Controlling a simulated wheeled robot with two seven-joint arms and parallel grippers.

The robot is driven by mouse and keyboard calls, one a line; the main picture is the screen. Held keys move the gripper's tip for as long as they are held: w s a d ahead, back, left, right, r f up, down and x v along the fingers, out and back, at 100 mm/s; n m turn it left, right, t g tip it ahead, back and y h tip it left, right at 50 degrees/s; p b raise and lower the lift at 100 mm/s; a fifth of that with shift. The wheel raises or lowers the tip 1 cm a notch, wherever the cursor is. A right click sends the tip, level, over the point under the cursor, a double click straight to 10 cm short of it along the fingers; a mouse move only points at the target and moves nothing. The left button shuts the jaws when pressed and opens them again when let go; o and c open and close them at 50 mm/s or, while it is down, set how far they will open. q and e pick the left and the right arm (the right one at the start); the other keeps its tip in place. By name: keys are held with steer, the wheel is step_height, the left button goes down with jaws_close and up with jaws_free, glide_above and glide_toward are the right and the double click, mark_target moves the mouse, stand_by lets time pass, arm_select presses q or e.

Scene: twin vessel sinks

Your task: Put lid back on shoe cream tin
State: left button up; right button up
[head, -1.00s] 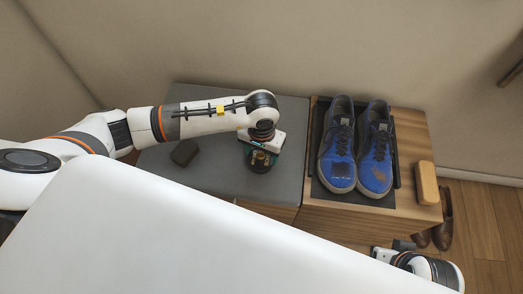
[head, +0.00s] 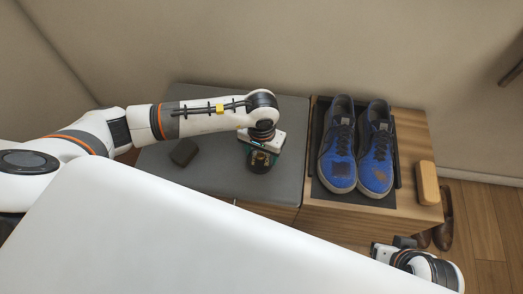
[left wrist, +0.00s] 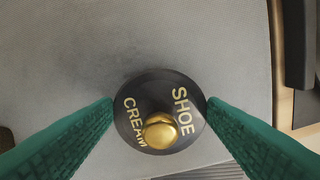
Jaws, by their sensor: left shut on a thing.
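A round black lid (left wrist: 160,88) with gold lettering "SHOE CREAM" and a gold knob (left wrist: 160,131) sits between the green fingers of my left gripper (left wrist: 160,112) in the left wrist view. The fingers press on its opposite sides. In the head view my left gripper (head: 262,158) points down over the grey bench cushion, with a dark round shape between its fingers. I cannot tell whether the tin's body is under the lid. My right gripper (head: 381,252) is at the lower right, in front of the wooden cabinet; its fingertips are not clear.
The grey cushion (head: 215,180) carries a small dark block (head: 184,152) left of my left gripper. To the right, blue shoes (head: 338,150) stand on a dark mat on the wooden top, with a tan brush (head: 427,183) beside them. Brown shoes (head: 442,230) stand on the floor.

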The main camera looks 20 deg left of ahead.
arm_select(q)
steer(key=o, duration=1.2)
steer(key=shift+o, duration=0.2)
steer(key=shift+r+p, duration=0.95)
steer(key=shift+r, duration=0.6)
steer(key=shift+r+p, duration=0.45)
steer(key=shift+r, duration=0.8)
steer(key=shift+r+p, duration=0.5)
steer(key=shift+p, duration=0.05)
steer(key=shift+r, duration=0.2)
arm_select(e)
steer(key=shift+g, duration=0.5)
steer(key=x, duration=0.4)
steer(key=shift+s+f, duration=0.1)
steer(key=shift+f, duration=0.35)
